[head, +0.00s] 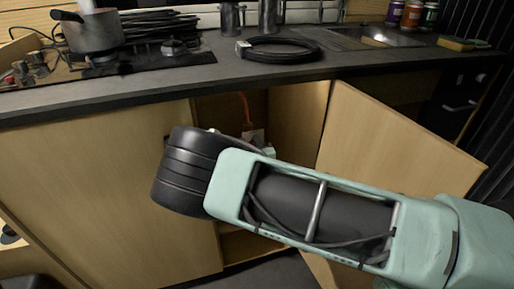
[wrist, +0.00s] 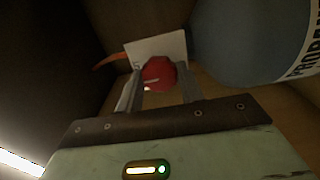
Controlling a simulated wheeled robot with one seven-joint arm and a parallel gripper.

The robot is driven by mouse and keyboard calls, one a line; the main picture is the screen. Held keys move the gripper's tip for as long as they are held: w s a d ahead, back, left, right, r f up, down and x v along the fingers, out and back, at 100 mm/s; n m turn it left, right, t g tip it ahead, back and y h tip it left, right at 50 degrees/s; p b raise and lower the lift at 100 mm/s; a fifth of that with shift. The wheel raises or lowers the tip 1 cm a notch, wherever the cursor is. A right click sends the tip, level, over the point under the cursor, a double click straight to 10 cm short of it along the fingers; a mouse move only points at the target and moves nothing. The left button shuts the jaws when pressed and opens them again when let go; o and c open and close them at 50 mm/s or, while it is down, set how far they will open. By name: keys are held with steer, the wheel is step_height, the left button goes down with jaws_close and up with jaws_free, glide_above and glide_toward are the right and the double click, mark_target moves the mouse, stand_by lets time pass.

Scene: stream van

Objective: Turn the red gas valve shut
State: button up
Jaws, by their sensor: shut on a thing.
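The red gas valve (wrist: 159,74) shows in the wrist view as a round red knob in front of a pale plate (wrist: 160,48). My gripper (wrist: 160,88) reaches it, with one finger on each side, and is shut on the knob. In the head view my arm reaches into the open cupboard and hides the valve and my fingertips. An orange hose (wrist: 110,62) runs off to the left of the plate, and it also shows inside the cupboard in the head view (head: 246,108).
A blue-grey gas bottle (wrist: 245,40) stands close on the right in the wrist view. The open cupboard door (head: 395,135) is right of the opening. The dark worktop (head: 330,72) above carries a pot (head: 92,32) and a coiled black cable (head: 278,50).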

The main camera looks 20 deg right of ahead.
stand_by(0.3)
steer(key=o, duration=1)
steer(key=s+p, duration=0.1)
steer(key=s, duration=1.6)
steer(key=shift+s, duration=0.25)
